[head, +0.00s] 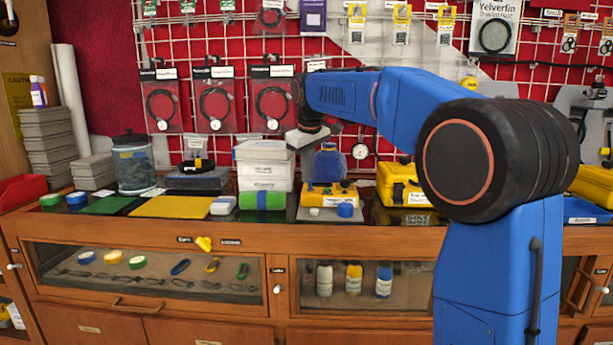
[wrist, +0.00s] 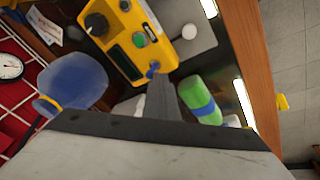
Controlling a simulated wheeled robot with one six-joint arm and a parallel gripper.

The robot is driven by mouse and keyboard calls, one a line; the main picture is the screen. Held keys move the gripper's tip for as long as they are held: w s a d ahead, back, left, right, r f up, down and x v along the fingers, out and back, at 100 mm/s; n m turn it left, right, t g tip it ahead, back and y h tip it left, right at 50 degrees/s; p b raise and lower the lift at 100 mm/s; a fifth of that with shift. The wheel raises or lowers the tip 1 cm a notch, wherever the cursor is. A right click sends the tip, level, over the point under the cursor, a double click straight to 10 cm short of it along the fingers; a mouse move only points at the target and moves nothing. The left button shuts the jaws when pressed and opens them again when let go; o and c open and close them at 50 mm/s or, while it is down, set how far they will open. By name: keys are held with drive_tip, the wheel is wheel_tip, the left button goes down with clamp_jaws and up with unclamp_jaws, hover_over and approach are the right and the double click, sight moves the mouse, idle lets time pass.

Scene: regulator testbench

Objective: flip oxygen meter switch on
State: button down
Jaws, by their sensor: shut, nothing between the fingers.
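A yellow meter box (head: 340,188) stands on the counter, below and to the right of my gripper (head: 303,138) in the head view. In the wrist view the yellow box (wrist: 118,58) shows a dark display, a black knob (wrist: 97,24), a green round part (wrist: 140,40) and a small blue part (wrist: 153,70) at its near end. I cannot tell which of these is the switch. My gripper (wrist: 163,92) is shut and empty, its fingertips pointing toward the box's near end. Whether they touch it is unclear.
A blue jug (wrist: 75,80) stands behind the box. A yellow case (head: 401,186) stands to the right. A red wall with a wire grid is behind.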

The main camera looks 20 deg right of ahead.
drive_tip(key=shift+w+d, duration=0.1)
drive_tip(key=shift+w, duration=0.15)
drive_tip(key=shift+r, duration=0.15)
drive_tip(key=shift+r, duration=0.75)
drive_tip(key=shift+s+a+r, duration=0.3)
drive_tip(key=shift+s+a, duration=0.05)
drive_tip(key=shift+a, duration=0.1)
wheel_tip(320, 180, up, 3)
drive_tip(key=s+a, duration=0.1)
drive_tip(key=a, duration=0.1)
wheel_tip(320, 180, up, 8)
hover_over(302, 194)
drive_tip(key=shift+a+r, duration=0.1)
drive_tip(key=shift+r, duration=0.05)
drive_tip(key=shift+s, duration=0.15)
